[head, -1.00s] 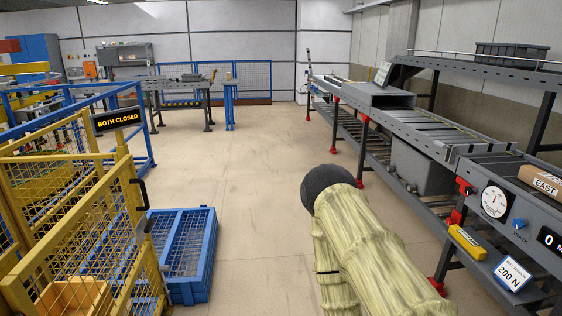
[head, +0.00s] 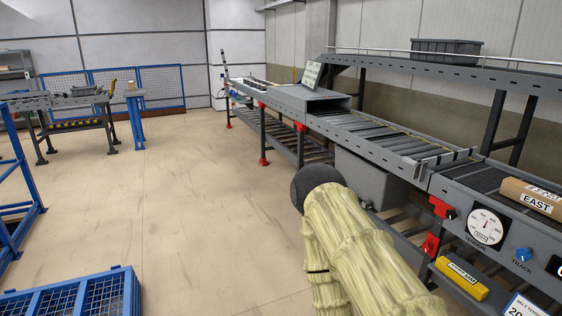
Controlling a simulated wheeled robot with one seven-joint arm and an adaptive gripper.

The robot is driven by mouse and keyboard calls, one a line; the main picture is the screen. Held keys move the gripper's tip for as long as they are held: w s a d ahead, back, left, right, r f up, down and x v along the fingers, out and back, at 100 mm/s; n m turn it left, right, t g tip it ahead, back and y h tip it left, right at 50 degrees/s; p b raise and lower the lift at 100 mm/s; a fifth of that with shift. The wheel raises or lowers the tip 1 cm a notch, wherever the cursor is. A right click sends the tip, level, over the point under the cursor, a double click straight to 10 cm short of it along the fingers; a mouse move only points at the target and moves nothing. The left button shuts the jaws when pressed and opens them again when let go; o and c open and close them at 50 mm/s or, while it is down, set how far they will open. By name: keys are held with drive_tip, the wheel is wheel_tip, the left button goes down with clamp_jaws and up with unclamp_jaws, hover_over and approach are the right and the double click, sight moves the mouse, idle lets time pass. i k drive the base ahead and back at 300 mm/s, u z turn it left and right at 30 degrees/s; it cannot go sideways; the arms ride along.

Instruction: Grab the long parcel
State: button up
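A long brown parcel (head: 532,194) with a white label reading "EAST" lies on the dark belt of the conveyor at the right edge of the head view. Its right end is cut off by the frame. My arm, in a pale yellow ribbed cover with a dark round joint, rises from the bottom middle, left of the conveyor. My gripper does not show, so I cannot see its fingers or whether it holds anything.
The roller conveyor (head: 372,136) runs from the right toward the back, with a grey tunnel (head: 312,99) over it. A grey crate (head: 446,46) stands on the upper shelf. A blue mesh crate (head: 75,297) is at bottom left. The floor (head: 170,200) between is clear.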

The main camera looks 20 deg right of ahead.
sight(549, 205)
drive_tip(key=z, duration=0.8)
drive_tip(key=i, duration=1.35)
drive_tip(key=z, duration=0.95)
